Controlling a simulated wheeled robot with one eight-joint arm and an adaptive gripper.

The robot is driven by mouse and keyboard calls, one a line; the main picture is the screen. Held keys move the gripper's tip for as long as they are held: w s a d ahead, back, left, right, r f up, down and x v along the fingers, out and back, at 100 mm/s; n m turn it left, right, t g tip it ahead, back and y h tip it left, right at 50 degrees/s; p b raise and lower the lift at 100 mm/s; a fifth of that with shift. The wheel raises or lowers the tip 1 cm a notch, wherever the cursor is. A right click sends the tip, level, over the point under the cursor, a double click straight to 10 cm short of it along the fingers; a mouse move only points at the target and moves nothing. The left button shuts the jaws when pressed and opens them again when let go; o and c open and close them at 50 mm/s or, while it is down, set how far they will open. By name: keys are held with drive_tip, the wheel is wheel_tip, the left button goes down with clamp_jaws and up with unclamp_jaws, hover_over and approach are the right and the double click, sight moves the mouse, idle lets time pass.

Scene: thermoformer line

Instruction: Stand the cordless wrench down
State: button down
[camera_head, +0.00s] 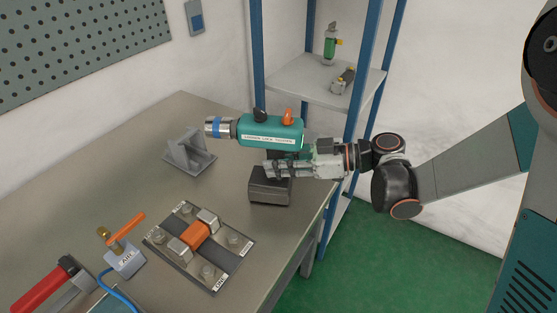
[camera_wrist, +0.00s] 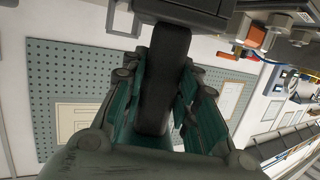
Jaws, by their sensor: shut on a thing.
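The cordless wrench (camera_head: 262,133) has a teal body, a silver nose pointing left, and black and orange parts on top. It is upright at the bench's right side in the head view. My gripper (camera_head: 272,168) comes from the right and is shut around its dark handle, which also shows between the fingers in the wrist view (camera_wrist: 164,75). A dark grey block (camera_head: 270,188), apparently the wrench's battery foot, is below the fingers. Whether it touches the bench top (camera_head: 215,222) cannot be told. My fingers hide most of the handle.
A grey angled stand (camera_head: 188,155) is left of the wrench. A clamp plate (camera_head: 222,272) with an orange block, a valve (camera_head: 122,260) with an orange lever and a red-handled tool (camera_head: 45,285) lie nearer. A blue-framed shelf (camera_head: 315,87) stands behind. The bench's right edge is close.

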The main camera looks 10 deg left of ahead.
drive_tip(key=shift+f+b, duration=0.25)
drive_tip(key=shift+b, duration=0.05)
idle(0.5)
drive_tip(key=c, duration=1.2)
unclamp_jaws()
drive_tip(key=shift+d, duration=0.15)
drive_tip(key=v, duration=1.1)
drive_tip(key=shift+d, duration=0.35)
drive_tip(key=shift+s+r, duration=0.1)
